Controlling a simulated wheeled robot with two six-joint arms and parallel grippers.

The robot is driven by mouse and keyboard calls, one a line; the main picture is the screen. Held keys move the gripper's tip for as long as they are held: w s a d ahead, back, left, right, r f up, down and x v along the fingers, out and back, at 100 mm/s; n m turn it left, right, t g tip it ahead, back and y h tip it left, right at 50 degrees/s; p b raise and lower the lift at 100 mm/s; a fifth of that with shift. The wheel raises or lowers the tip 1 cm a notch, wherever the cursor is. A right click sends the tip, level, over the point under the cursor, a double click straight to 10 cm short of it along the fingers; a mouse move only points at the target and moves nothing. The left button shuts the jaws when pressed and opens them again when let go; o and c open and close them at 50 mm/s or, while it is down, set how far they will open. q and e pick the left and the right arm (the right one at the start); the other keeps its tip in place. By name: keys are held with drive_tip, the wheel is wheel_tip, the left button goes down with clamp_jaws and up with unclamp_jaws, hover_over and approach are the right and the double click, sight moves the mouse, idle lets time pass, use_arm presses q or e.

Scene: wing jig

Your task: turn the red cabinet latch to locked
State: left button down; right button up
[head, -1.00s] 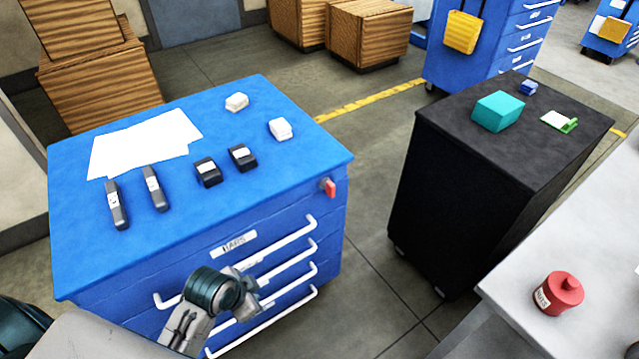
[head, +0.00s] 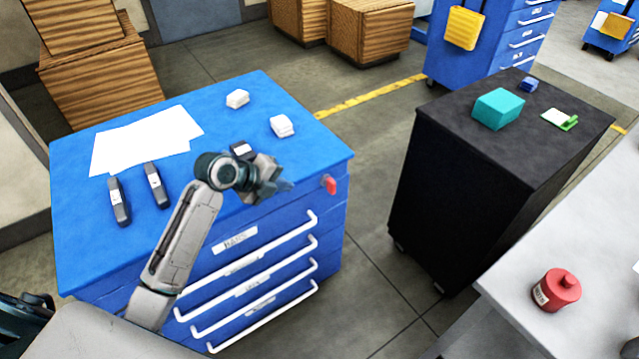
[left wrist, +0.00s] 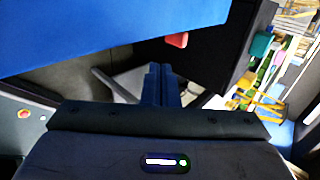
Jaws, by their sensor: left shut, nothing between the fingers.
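The red latch (head: 330,185) sits at the upper right of the blue cabinet's drawer front, just under the top's edge. It also shows in the left wrist view (left wrist: 177,40), just beyond and above the fingertips. My left gripper (head: 288,187) is shut and empty. In the head view it is a little left of the latch, with a visible gap between them. In the left wrist view its closed fingers (left wrist: 161,70) point towards the latch without clearly touching it. My right gripper is not in view.
The blue cabinet (head: 225,110) carries papers (head: 145,140), two dark handheld tools and small white blocks. White drawer handles (head: 265,262) stick out below the latch. A black cabinet (head: 445,190) stands to the right, with open floor between. A red canister (head: 556,290) stands on a grey table.

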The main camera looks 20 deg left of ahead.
sight(329, 186)
use_arm(q)
drive_tip(key=p+x, duration=0.2)
drive_tip(key=x, duration=0.6)
drive_tip(key=shift+w+d+f, duration=0.1)
drive_tip(key=shift+w+d, duration=0.1)
drive_tip(key=shift+d, duration=0.05)
drive_tip(key=shift+w+d+f+p, duration=0.1)
drive_tip(key=shift+w+d+p, duration=0.45)
drive_tip(key=shift+w, duration=0.25)
drive_tip(key=shift+w+d+f+p, duration=0.1)
drive_tip(key=shift+w+d+p, duration=0.3)
drive_tip(key=shift+w+d, duration=0.35)
drive_tip(key=shift+w, duration=0.2)
